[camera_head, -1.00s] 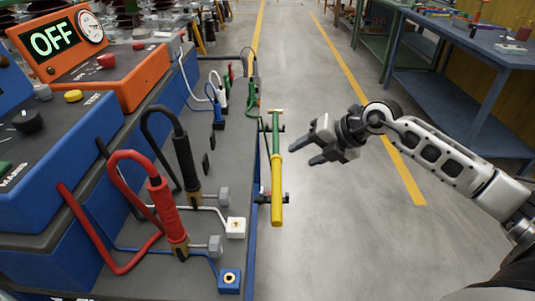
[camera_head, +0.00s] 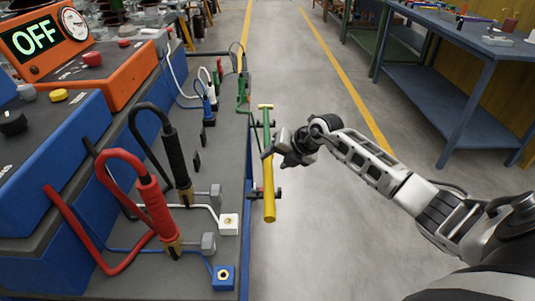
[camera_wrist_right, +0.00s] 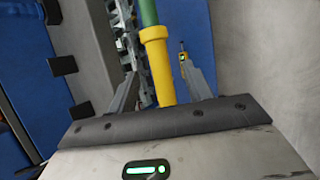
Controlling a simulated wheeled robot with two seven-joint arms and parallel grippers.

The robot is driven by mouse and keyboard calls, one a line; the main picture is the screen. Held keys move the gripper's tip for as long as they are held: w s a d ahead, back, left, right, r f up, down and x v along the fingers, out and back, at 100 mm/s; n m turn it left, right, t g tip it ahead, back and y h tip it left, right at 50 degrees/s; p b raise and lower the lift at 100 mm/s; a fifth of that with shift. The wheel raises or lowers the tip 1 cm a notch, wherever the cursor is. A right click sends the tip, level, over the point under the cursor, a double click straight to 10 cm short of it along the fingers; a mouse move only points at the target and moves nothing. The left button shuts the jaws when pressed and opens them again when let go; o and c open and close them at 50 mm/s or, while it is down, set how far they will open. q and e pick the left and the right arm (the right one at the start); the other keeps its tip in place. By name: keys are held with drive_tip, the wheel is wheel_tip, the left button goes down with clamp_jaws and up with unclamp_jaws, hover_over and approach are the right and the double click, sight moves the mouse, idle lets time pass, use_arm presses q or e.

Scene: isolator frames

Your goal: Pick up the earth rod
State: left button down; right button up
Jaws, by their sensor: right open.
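The earth rod (camera_head: 269,203) is a long green and yellow rod held upright along the right side of the bench, with a short yellow crosspiece at its top. My right gripper (camera_head: 277,152) is at the middle of the rod, coming from the right. In the right wrist view the rod (camera_wrist_right: 158,60) runs between the two spread fingers (camera_wrist_right: 160,88), green beyond and yellow nearer. The jaws are open, and no firm grip on the rod shows. My left gripper is not in view.
The bench (camera_head: 230,170) carries an orange box reading OFF (camera_head: 100,75), a blue box (camera_head: 60,135), and red (camera_head: 155,205) and black (camera_head: 177,160) leads. Dark brackets (camera_head: 278,191) hold the rod. Open floor lies right, with a blue table (camera_head: 450,85) beyond.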

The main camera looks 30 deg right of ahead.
sight(270, 162)
drive_tip(key=shift+x, duration=1.55)
drive_tip(key=shift+a, duration=0.1)
clamp_jaws()
drive_tip(key=shift+r, duration=0.1)
drive_tip(key=shift+r, duration=0.1)
drive_tip(key=shift+r, duration=0.55)
drive_tip(key=s+a+r, duration=0.1)
drive_tip(key=r, duration=0.1)
drive_tip(key=s+r, duration=0.1)
drive_tip(key=r, duration=0.1)
drive_tip(key=s+a+r, duration=0.1)
drive_tip(key=r, duration=0.2)
drive_tip(key=shift+s+a+r+p, duration=0.1)
drive_tip(key=shift+s+a+p, duration=0.2)
drive_tip(key=s+a+r, duration=0.4)
drive_tip(key=s+a, duration=0.1)
drive_tip(key=s, duration=0.2)
drive_tip(key=shift+s+a+r+b, duration=0.25)
drive_tip(key=shift+s+a+b, duration=0.05)
drive_tip(key=shift+s+a, duration=0.05)
